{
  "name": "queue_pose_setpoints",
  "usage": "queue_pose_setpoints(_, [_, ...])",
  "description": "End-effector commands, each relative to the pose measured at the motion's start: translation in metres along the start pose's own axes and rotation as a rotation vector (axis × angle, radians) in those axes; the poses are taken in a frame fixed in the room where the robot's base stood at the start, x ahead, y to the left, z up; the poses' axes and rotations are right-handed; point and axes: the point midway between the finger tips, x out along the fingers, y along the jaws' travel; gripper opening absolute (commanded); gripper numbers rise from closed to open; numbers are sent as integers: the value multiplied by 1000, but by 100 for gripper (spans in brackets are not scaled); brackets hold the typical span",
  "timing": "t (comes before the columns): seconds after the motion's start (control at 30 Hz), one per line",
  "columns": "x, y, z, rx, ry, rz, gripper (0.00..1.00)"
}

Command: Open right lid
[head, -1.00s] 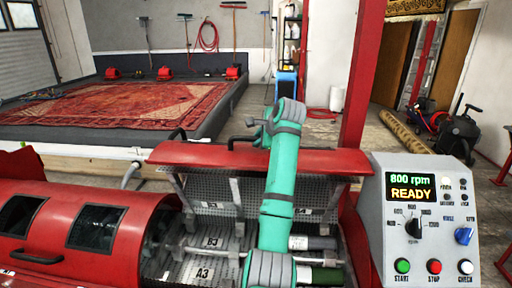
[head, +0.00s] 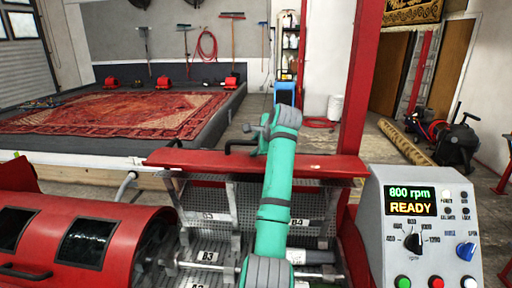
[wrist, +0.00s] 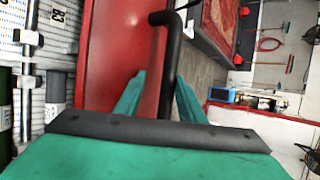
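The right lid (head: 325,166) is a red panel on the red machine in the head view, raised with its mesh underside and the interior showing below. Its black bar handle (head: 240,143) sticks out to the left of my arm. In the wrist view the red lid (wrist: 110,60) is left of centre, and the handle (wrist: 163,60) runs between my teal fingers.
The left red cover (head: 85,245) with dark windows lies beside the opening. A grey control console (head: 375,220) reading READY stands at the right, near a red post (head: 358,80). Behind are a rug (head: 130,112) in the washpit and open floor.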

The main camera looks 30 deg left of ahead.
Motion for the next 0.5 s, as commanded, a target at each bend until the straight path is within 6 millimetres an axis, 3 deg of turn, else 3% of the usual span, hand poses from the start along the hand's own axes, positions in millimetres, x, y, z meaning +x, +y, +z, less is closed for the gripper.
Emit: queue_pose_setpoints(0.5, [-6,2,1,-1,-4,5,36])
